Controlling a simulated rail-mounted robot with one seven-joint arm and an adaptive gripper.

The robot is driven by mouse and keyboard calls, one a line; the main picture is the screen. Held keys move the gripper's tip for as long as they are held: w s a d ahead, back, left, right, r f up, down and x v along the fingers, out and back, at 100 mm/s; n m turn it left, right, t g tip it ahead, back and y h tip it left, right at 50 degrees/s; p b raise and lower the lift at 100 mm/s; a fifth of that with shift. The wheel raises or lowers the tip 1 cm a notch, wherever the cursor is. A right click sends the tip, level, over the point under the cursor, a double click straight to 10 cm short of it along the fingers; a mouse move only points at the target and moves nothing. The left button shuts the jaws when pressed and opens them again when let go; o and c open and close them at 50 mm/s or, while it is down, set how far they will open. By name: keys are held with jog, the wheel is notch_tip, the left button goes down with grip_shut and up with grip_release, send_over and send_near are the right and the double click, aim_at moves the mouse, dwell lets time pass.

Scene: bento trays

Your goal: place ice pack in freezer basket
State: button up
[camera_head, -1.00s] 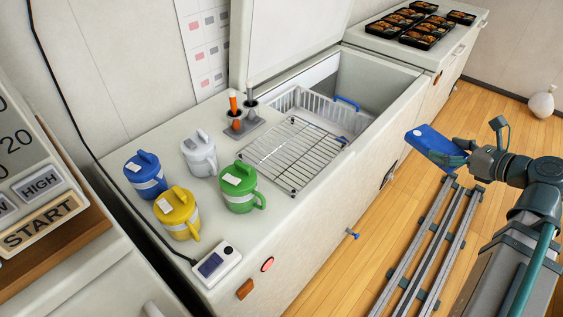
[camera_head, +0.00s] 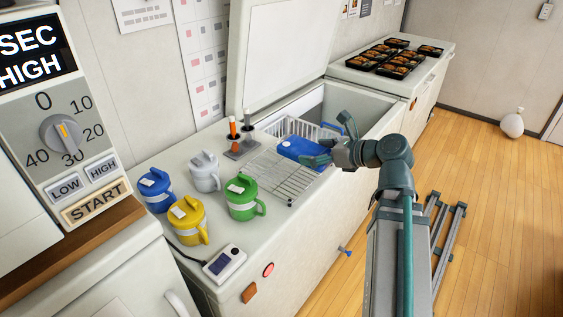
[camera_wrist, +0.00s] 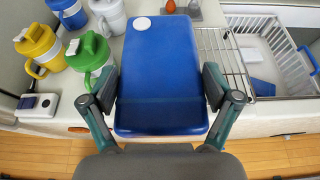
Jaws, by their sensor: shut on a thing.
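The blue ice pack (camera_head: 302,149) is a flat slab with a white round cap, and it fills the middle of the wrist view (camera_wrist: 158,70). My gripper (camera_head: 325,157) is shut on it, with a finger on each long side in the wrist view (camera_wrist: 160,88). The pack is held over the counter's front edge, beside the wire rack. The white freezer basket (camera_head: 288,127) stands in the open chest behind the pack, partly hidden by it. In the wrist view the basket (camera_wrist: 262,45) is to the right of the pack, with a blue handle and a pale block inside.
A wire rack (camera_head: 272,180) lies between the mugs and the freezer opening. Green (camera_head: 243,198), yellow (camera_head: 187,221), blue (camera_head: 156,190) and white (camera_head: 204,172) mugs stand at left. Two probes in holders (camera_head: 240,140) stand behind the rack. The freezer lid (camera_head: 282,50) is raised.

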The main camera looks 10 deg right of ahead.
jog(key=w+p, duration=0.1)
jog(key=p, duration=0.1)
jog(key=shift+r+p, duration=0.35)
jog(key=shift+p, duration=0.05)
jog(key=p, duration=0.4)
jog(key=shift+w+a+f, duration=0.15)
jog(key=shift+w+f, duration=0.1)
jog(key=shift+w, duration=0.05)
jog(key=w+a+f+p, duration=0.1)
jog(key=w+f+p, duration=0.1)
jog(key=w+f, duration=0.35)
send_over(293, 168)
jog(key=s, duration=0.1)
jog(key=f, duration=0.2)
jog(key=shift+d+f+p, duration=0.25)
jog(key=shift+f+p, duration=0.05)
jog(key=shift+f, duration=0.05)
jog(key=shift+w+a+f, duration=0.1)
jog(key=shift+w+f, duration=0.3)
jog(key=shift+f, duration=0.15)
jog(key=shift+w+f+p, duration=0.2)
jog(key=shift+f+p, duration=0.35)
jog(key=shift+f, duration=1.25)
jog(key=shift+f, duration=0.1)
